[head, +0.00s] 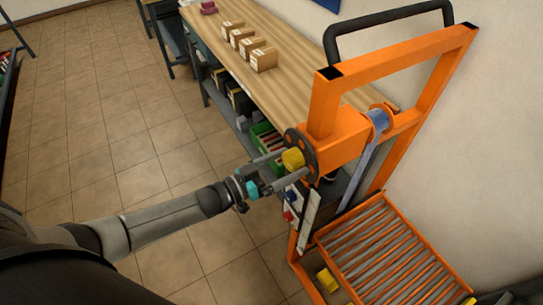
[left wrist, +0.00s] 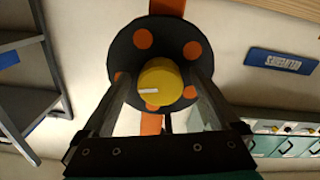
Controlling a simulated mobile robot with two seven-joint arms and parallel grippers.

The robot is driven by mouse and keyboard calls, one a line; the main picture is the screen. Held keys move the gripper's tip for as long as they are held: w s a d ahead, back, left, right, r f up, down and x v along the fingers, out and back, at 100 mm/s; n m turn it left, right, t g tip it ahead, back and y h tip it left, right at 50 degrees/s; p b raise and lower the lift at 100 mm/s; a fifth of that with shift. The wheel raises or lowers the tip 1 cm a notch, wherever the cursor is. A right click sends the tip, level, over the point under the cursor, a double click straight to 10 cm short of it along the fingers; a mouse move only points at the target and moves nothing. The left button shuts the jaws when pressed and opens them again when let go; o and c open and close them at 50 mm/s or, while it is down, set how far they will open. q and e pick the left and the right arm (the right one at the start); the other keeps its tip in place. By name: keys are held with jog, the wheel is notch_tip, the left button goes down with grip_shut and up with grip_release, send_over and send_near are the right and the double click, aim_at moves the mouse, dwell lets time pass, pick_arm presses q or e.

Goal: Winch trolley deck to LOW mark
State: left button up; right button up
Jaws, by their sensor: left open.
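The orange winch trolley (head: 323,118) stands at the right of the head view. Its roller deck (head: 375,255) is low on the frame, with a blue strap (head: 362,172) running from a spool down towards it. A dark winch wheel with a yellow knob (head: 293,159) is on the trolley's left side. My left gripper (head: 274,172) is open at the wheel. In the left wrist view the yellow knob (left wrist: 162,82) lies between the open fingers, in front of the black disc with orange spots (left wrist: 143,39). I cannot tell whether the fingers touch it. The LOW mark is not readable. My right gripper is not in view.
A wooden workbench (head: 290,75) with several small boxes (head: 263,59) runs behind the trolley. A green crate (head: 266,142) sits on the shelf below. The tiled floor (head: 110,130) to the left is clear. A wall is close on the right.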

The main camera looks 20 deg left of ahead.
pick_arm(q)
jog(key=v, duration=1.5)
jog(key=shift+b, duration=0.4)
jog(key=shift+a, duration=0.1)
jog(key=w+d+m+b, duration=0.3)
jog(key=w+m+b, duration=0.1)
jog(key=m, duration=0.6)
jog(key=w+d+m+b, duration=0.3)
jog(key=w+m+b, duration=0.1)
jog(key=m, duration=0.6)
jog(key=w+d+m+b, duration=0.4)
jog(key=m+b, duration=0.1)
jog(key=m, duration=0.5)
jog(key=shift+w+r+m, duration=0.15)
jog(key=shift+w+m, duration=0.15)
jog(key=shift+m, duration=0.1)
